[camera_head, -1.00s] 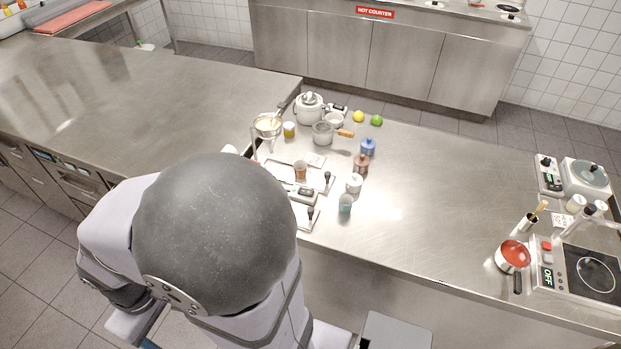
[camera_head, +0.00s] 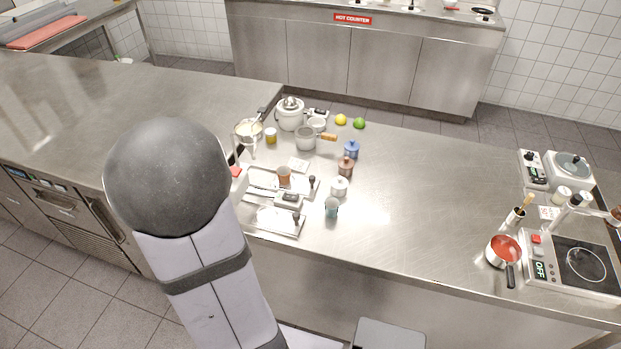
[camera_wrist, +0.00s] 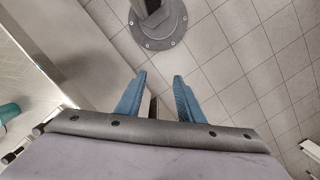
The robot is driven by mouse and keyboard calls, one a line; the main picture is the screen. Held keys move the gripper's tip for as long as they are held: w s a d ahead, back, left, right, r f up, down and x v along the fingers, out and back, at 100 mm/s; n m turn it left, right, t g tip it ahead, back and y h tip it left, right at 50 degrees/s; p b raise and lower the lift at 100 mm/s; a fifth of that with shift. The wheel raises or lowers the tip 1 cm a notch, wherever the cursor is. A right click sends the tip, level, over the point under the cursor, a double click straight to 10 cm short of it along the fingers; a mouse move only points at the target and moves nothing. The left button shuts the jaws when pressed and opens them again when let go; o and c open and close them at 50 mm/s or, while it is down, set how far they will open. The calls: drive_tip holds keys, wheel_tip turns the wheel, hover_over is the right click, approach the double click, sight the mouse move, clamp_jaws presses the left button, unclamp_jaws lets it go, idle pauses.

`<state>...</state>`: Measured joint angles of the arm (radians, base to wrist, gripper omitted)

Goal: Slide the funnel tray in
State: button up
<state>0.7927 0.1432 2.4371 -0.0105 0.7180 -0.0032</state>
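A funnel-like vessel (camera_head: 248,130) sits in a stand at the left end of the group on the steel counter. Below it lie two flat metal trays with black knobs, a rear tray (camera_head: 262,181) and a front tray (camera_head: 272,221) near the counter's front edge. I cannot tell for certain which is the funnel tray. My gripper (camera_wrist: 157,75) shows in the wrist view with its two blue fingers apart and nothing between them. It is over the tiled floor, off the counter. In the head view my arm hides it.
An orange-brown cup (camera_head: 284,176), a small scale (camera_head: 289,199), a teal cup (camera_head: 331,207) and a white pot (camera_head: 339,187) stand close to the trays. A red-filled saucepan (camera_head: 503,250) and a hob (camera_head: 583,264) are at right. The counter's middle is clear.

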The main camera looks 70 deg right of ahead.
sight(312, 177)
drive_tip(key=s+d+m, duration=0.1)
drive_tip(key=s+d, duration=0.1)
drive_tip(key=d, duration=0.5)
drive_tip(key=s+d+f+m+h+b, duration=0.1)
drive_tip(key=s+d+m, duration=0.1)
drive_tip(key=d, duration=0.5)
drive_tip(key=s+d+f+m, duration=0.1)
drive_tip(key=s+d+m, duration=0.1)
drive_tip(key=d, duration=0.5)
drive_tip(key=shift+s+f+h, duration=0.15)
drive_tip(key=shift+s+h, duration=0.15)
drive_tip(key=shift+s, duration=0.05)
drive_tip(key=shift+m+h, duration=0.6)
drive_tip(key=shift+h, duration=0.1)
drive_tip(key=d, duration=0.2)
drive_tip(key=d+r, duration=0.1)
drive_tip(key=d, duration=0.1)
drive_tip(key=d+r, duration=0.1)
drive_tip(key=d, duration=0.2)
drive_tip(key=shift+w+r, duration=0.1)
drive_tip(key=d+r+m+h, duration=0.2)
drive_tip(key=d+r+m, duration=0.2)
drive_tip(key=d+r, duration=0.2)
drive_tip(key=shift+w+d+r+m+h, duration=0.3)
drive_tip(key=shift+w+d, duration=0.1)
drive_tip(key=shift+d, duration=0.7)
drive_tip(key=shift+f, duration=0.1)
drive_tip(key=shift+p+x, duration=1.15)
drive_tip(key=shift+x, duration=2.45)
